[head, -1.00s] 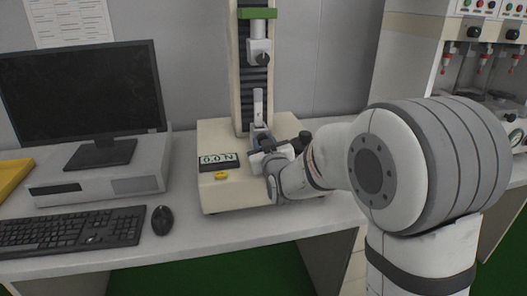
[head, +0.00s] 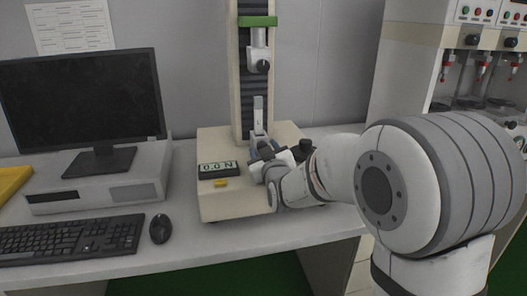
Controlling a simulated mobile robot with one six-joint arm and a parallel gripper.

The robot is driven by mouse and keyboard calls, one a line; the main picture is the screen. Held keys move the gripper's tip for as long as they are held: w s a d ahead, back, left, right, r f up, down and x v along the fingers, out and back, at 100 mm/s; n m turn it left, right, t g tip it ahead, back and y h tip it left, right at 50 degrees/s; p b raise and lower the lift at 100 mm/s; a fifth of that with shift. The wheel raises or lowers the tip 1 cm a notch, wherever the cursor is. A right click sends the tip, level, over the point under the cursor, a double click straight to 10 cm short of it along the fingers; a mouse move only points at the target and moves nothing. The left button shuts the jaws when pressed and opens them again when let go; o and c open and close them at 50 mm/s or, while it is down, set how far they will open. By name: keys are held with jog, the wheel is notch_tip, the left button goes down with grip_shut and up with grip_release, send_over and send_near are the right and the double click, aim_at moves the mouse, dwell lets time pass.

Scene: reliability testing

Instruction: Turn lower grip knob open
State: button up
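The tensile tester (head: 222,207) stands on the bench, with a cream base and a tall column. Its upper grip (head: 259,62) hangs below the green crossbar, with a dark knob on it. A light upright strip (head: 258,114) stands above the lower grip. The lower grip (head: 259,139) is low in front of the column and mostly hidden behind my arm's end. My gripper (head: 264,155) is at the lower grip. Its fingers are small and partly hidden, so I cannot tell whether they hold the lower knob. The lower knob itself cannot be made out clearly.
The display (head: 218,169) reads 0.0 N, with a yellow button (head: 221,183) below it. A monitor (head: 84,97), keyboard (head: 70,237) and mouse (head: 160,229) are to the left. A cabinet with red-tipped fittings (head: 447,65) stands at the right. The bench front is clear.

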jog(key=shift+o, duration=0.2)
jog(key=v, duration=0.8)
